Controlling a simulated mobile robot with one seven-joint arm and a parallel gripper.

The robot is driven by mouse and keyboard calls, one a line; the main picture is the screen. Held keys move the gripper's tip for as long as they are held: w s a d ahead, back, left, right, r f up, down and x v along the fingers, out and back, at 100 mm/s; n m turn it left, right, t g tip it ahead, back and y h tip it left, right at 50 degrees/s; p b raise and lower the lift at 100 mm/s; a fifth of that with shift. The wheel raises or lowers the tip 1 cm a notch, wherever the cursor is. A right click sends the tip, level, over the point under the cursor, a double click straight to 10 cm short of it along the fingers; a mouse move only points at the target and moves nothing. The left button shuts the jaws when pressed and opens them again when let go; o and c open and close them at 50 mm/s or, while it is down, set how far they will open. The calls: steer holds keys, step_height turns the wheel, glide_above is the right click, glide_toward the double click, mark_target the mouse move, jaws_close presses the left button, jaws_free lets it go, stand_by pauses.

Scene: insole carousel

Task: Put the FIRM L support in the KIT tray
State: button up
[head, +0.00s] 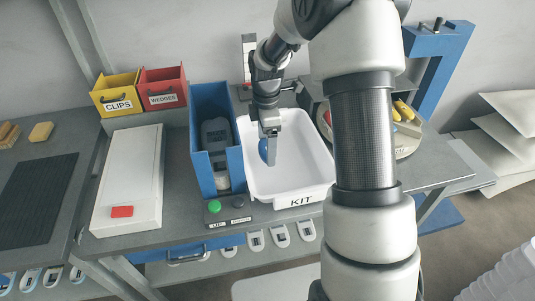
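The white KIT tray (318,188) stands on the bench in the middle of the head view, with its label on the front rim. My gripper (271,150) points down over the left part of the tray. A small blue rounded piece (263,150) shows at the left of my fingers, partly hidden behind them. It may be the FIRM L support, but no marking can be read. The fingers overlap in this view, so I cannot tell whether they are shut on the piece or whether it lies in the tray.
A tall blue holder (205,177) stands close to the tray's left. A white box with a red block (122,211) and the yellow CLIPS bin (116,94) and red WEDGES bin (163,89) are further left. A round carousel (408,145) with yellow pieces is partly behind my arm.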

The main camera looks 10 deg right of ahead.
steer(key=shift+f, duration=1.8)
steer(key=shift+f+b, duration=0.1)
steer(key=shift+b, duration=0.2)
steer(key=o, duration=1)
